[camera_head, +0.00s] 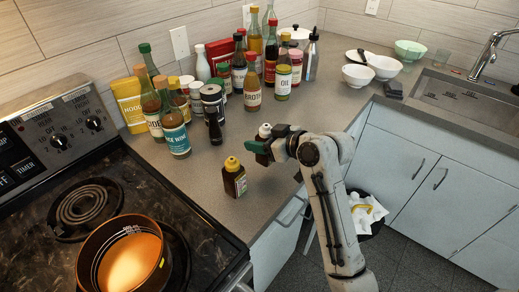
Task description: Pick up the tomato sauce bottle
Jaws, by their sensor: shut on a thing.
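My gripper (260,147), with green fingers, is over the counter at the middle of the view. It is shut on a small white-capped bottle (264,130). The cap shows above the fingers, and most of the body is hidden by my gripper. Its label cannot be read, so I cannot tell from the picture whether it is the tomato sauce bottle. A dark bottle with a yellow cap (234,178) stands upright on the counter in front, to the lower left of my gripper and apart from it.
Several bottles and jars crowd the counter (205,205) along the wall, including a broth bottle (252,88) and an oil bottle (283,80). The stove (120,190) with a pot (125,255) is at left. Bowls (384,67) and a sink (450,98) are at right.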

